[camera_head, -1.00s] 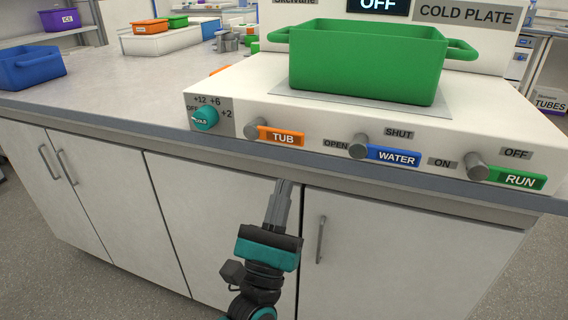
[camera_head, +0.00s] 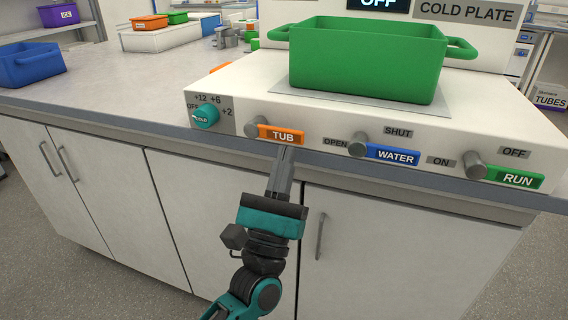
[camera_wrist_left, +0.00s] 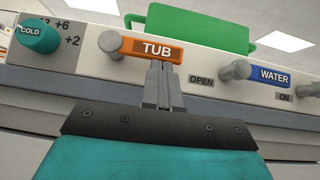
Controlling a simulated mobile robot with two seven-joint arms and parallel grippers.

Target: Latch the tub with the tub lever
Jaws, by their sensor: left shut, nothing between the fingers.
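The orange tub lever (camera_head: 279,134), marked TUB, lies level on the front panel of the cold plate, pointing right from its grey round pivot. It also shows in the left wrist view (camera_wrist_left: 145,47). The green tub (camera_head: 365,66) sits on the plate above the panel. My left gripper (camera_head: 286,150) is shut and empty, its fingertips just below the right half of the lever. In the left wrist view the fingertips (camera_wrist_left: 158,66) are at the lever's lower edge; I cannot tell whether they touch. My right gripper is not in view.
The teal COLD knob (camera_head: 206,116) is left of the lever. The blue WATER lever (camera_head: 392,155) and green RUN lever (camera_head: 514,177) are to the right. The bench's front edge (camera_head: 130,123) runs below the panel. A blue bin (camera_head: 32,65) stands far left.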

